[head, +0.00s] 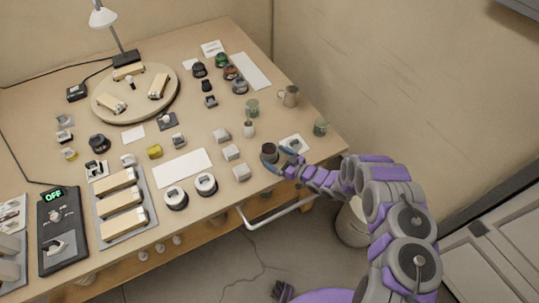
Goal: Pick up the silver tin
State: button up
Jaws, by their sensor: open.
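A small dark grey round tin (269,151), the likeliest match for the silver tin, stands near the right front part of the bench. My gripper (279,158) reaches in from the right, low over the bench, with its blue-grey fingers open. The fingers are right beside the tin, and one seems to pass along its near side. I cannot tell whether they touch it. The tin's lower right side is partly hidden by the fingers.
A white card with a small grey item (295,143) lies close behind my gripper. Grey blocks (231,152) stand to the left. A white rail (280,212) runs along the front edge.

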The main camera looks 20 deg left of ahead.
jog(key=shift+x, duration=0.95)
jog(key=c, duration=1.3)
jog(key=shift+r, duration=0.2)
